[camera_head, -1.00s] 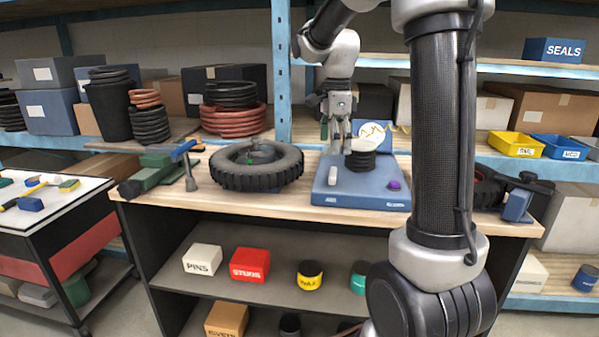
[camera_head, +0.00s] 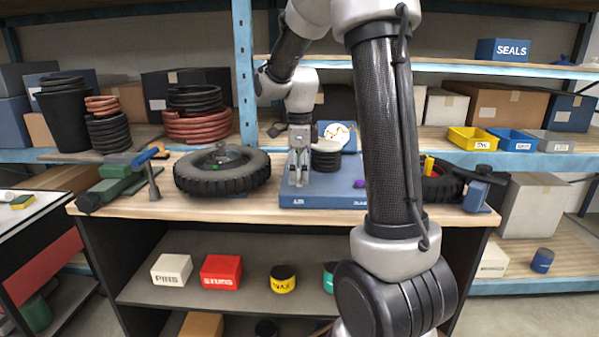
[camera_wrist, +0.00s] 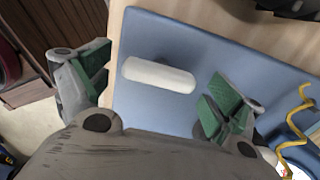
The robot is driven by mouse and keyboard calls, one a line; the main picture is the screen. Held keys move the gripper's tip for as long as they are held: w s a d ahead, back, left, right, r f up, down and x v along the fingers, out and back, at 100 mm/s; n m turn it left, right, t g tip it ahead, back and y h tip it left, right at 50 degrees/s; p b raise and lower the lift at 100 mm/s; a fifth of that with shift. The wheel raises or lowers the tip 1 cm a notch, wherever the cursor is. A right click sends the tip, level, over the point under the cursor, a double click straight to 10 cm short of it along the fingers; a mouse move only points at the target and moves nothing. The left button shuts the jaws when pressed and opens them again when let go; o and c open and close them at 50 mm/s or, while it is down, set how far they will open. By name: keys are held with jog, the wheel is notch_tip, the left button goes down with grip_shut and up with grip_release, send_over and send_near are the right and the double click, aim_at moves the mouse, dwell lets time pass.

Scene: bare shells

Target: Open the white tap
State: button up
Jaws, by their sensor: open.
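The white tap handle (camera_wrist: 158,75) is a rounded white bar on the blue panel (camera_wrist: 210,45). In the wrist view it lies between the two green-padded fingers of my gripper (camera_wrist: 158,92), with a gap on both sides. The fingers are open and no contact shows. In the head view my gripper (camera_head: 298,178) is low over the left part of the blue panel (camera_head: 325,200) on the bench, and it hides most or all of the tap.
A black coil (camera_head: 326,161), a round white dial (camera_head: 337,134) and a purple knob (camera_head: 360,184) are right of my gripper. A tyre (camera_head: 222,180) lies to the left. A green vice (camera_head: 115,183) stands farther left, and shelves (camera_head: 500,72) are behind.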

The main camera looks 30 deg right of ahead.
jog(key=c, duration=1)
jog(key=shift+n, duration=0.3)
jog(key=n, duration=0.3)
jog(key=shift+n, duration=0.4)
jog(key=n, duration=1.3)
jog(key=shift+n, duration=0.4)
